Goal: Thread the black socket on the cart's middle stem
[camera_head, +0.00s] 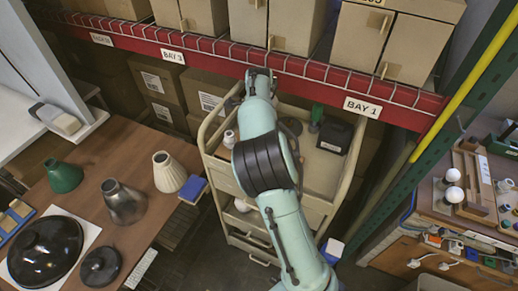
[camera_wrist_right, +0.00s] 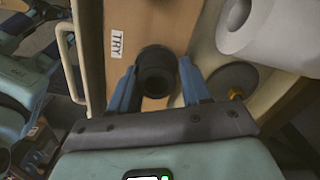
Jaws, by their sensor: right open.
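The black socket (camera_wrist_right: 156,68) shows in the right wrist view as a dark ringed cylinder with a round opening. My right gripper (camera_wrist_right: 158,78) is open, its two blue fingers on either side of the socket; I cannot tell whether they touch it. In the head view my arm reaches over the cart (camera_head: 344,190) and hides the gripper and socket. A dark round disc (camera_wrist_right: 233,80) with a small brass-coloured piece (camera_wrist_right: 235,94) lies right of the gripper in the wrist view; I cannot tell whether this is the middle stem.
A black box (camera_head: 336,133) and a green item (camera_head: 317,114) stand on the cart top. A white cylinder (camera_wrist_right: 262,32) is close right of the gripper. The red shelf beam (camera_head: 330,86) runs behind the cart. A table with lamp shades (camera_head: 124,202) stands left, a workbench right.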

